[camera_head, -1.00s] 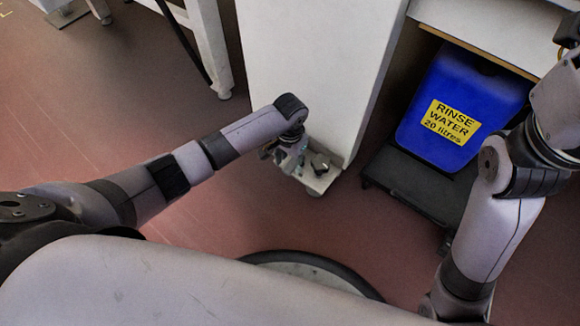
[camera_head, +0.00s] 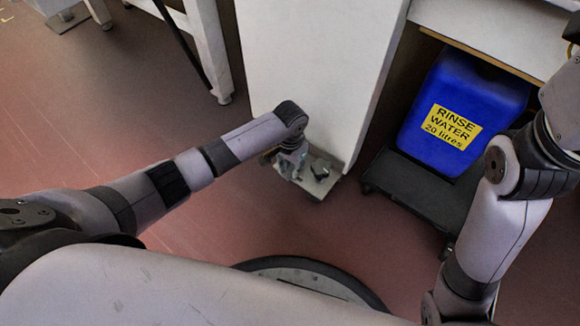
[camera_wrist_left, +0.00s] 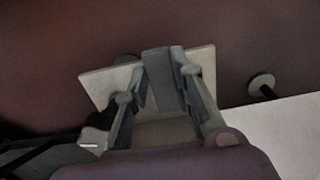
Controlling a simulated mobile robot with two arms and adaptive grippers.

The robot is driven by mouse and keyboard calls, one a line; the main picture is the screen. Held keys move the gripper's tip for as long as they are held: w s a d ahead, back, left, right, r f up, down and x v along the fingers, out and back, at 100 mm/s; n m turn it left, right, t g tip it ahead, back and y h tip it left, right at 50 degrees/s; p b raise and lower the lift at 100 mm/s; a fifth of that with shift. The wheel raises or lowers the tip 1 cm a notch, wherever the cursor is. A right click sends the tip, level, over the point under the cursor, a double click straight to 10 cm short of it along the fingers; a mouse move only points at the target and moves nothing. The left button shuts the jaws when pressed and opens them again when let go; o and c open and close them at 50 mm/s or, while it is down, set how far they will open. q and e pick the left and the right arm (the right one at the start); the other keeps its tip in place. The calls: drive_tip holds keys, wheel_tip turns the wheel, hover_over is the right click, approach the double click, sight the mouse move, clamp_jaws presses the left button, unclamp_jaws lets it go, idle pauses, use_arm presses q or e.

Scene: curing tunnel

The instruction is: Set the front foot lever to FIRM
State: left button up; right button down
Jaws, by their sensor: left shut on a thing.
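A small pale foot plate (camera_head: 318,189) sticks out at the bottom of the white cabinet (camera_head: 310,70), just above the floor. My left gripper (camera_head: 290,170) reaches down to the left part of this plate. In the left wrist view the plate (camera_wrist_left: 99,85) lies behind the fingers. There my left gripper (camera_wrist_left: 158,85) is shut on a dark grey block, which looks like the foot lever (camera_wrist_left: 158,62). Its FIRM marking cannot be read. A small dark knob (camera_head: 320,168) stands on the plate to the right of the gripper. My right gripper is out of view.
A blue rinse water container (camera_head: 460,105) stands on a low black platform (camera_head: 415,185) right of the cabinet. White table legs (camera_head: 208,50) stand at the upper left. A round dark-rimmed base (camera_head: 310,275) is at the bottom.

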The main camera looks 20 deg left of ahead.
use_arm(q)
clamp_jaws()
